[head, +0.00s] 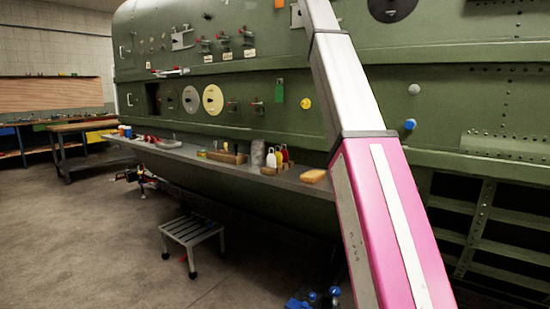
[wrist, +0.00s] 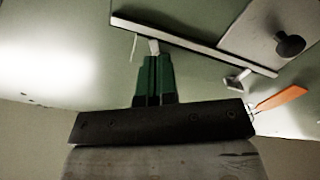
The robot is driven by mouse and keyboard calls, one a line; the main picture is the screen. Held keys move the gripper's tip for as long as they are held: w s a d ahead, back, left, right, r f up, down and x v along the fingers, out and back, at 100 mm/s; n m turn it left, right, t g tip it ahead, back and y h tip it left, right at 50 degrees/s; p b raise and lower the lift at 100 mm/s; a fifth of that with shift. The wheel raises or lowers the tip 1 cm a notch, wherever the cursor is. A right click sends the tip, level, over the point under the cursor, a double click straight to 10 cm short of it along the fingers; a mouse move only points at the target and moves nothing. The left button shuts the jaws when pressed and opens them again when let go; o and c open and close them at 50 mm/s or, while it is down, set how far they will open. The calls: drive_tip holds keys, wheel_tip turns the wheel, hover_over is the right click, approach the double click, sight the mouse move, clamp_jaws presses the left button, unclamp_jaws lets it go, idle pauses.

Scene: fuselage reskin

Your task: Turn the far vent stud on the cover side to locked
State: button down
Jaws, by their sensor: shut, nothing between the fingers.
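In the wrist view my gripper (wrist: 153,56) has two green fingers pressed together with nothing between them. Its tips are at or very close to a small pale stud (wrist: 153,45) under a long dark-edged strip (wrist: 190,42). Contact cannot be told, and the tips partly hide the stud. A second pale stud (wrist: 237,79) sits near the strip's right end. Which one is the far vent stud, and whether either is locked, I cannot tell. In the head view my gripper is out of sight, beyond the top edge.
In the wrist view a grey plate with a black knob (wrist: 289,45) is at upper right, and an orange tag (wrist: 280,98) is below it. In the head view a loaded shelf (head: 230,165) runs along the green fuselage (head: 300,130). A step stool (head: 192,233) stands on open floor.

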drive_tip(key=v, duration=0.3)
drive_tip(key=shift+s, duration=0.1)
drive_tip(key=a+m, duration=0.1)
drive_tip(key=m, duration=0.7)
drive_tip(key=w+a+r+m, duration=0.1)
drive_tip(key=m, duration=0.7)
drive_tip(key=a+m, duration=0.1)
drive_tip(key=m, duration=0.7)
drive_tip(key=shift+w+a+r, duration=0.25)
drive_tip(key=shift+w+r, duration=0.1)
drive_tip(key=shift+r, duration=0.05)
drive_tip(key=x, duration=0.6)
drive_tip(key=shift+w, duration=0.2)
